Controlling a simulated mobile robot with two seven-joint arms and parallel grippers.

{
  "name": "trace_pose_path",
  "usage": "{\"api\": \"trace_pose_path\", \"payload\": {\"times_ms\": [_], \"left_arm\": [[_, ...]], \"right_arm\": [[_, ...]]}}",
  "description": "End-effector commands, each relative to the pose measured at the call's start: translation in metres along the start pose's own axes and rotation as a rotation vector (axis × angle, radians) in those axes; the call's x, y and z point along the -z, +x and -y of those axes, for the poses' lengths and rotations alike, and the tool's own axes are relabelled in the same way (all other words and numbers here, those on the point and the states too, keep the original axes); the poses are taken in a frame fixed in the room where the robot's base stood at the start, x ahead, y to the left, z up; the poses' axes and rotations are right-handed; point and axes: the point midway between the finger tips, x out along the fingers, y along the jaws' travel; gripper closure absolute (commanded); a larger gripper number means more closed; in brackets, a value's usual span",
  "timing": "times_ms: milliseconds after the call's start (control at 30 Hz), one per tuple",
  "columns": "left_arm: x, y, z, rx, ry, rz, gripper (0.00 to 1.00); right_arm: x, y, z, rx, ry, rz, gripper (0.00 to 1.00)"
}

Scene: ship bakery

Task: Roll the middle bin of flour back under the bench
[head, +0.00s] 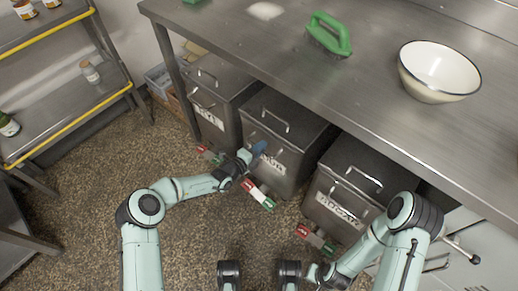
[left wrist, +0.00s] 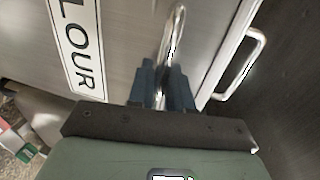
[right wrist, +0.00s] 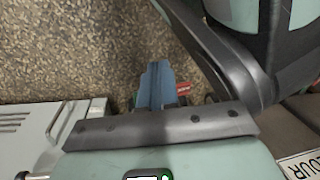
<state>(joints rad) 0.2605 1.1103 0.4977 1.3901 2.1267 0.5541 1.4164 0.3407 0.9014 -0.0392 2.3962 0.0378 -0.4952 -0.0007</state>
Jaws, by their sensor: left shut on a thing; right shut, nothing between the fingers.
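The middle bin (head: 300,128) is a grey metal box with a lid and a handle on top. It stands on the floor, with its front part out past the bench edge, roughly level with its neighbours. Its FLOUR label (left wrist: 77,45) shows in the left wrist view. My right gripper's fingers (right wrist: 157,82) are shut and empty above the floor. The bench (head: 250,45) hides the bin's rear.
Another bin (head: 222,85) stands close on the left, and the SUGAR bin (head: 345,160) on the right. Red and green bars (head: 258,196) stick out at the bins' feet. A shelf rack (head: 75,95) stands at left. A bowl (head: 436,75) and green brush (head: 328,38) lie on the bench.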

Motion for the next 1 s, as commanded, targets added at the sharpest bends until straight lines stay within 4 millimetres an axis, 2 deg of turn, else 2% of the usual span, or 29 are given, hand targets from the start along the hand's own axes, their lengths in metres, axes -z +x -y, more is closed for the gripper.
{"api": "trace_pose_path", "payload": {"times_ms": [167,200,233,667,867,1000], "left_arm": [[0.0,0.002,0.004,0.009,0.0,0.002,1.0],[0.0,0.003,0.005,0.009,0.0,0.002,0.74],[0.0,0.003,0.005,0.009,0.0,0.002,0.64],[0.0,-0.005,0.002,0.003,0.0,0.001,0.64],[-0.001,-0.03,0.004,0.003,0.0,0.002,0.64],[-0.001,-0.055,0.005,0.003,-0.001,0.003,0.64]], "right_arm": [[0.0,0.0,0.0,0.0,0.0,0.0,1.0],[0.0,0.0,0.0,0.0,0.0,0.0,1.0],[0.0,0.0,0.0,0.0,-0.001,-0.001,1.0],[0.004,-0.004,0.004,0.007,-0.005,-0.016,1.0],[0.021,-0.02,0.019,0.035,-0.023,-0.078,1.0],[0.036,-0.036,0.033,0.06,-0.038,-0.135,1.0]]}}
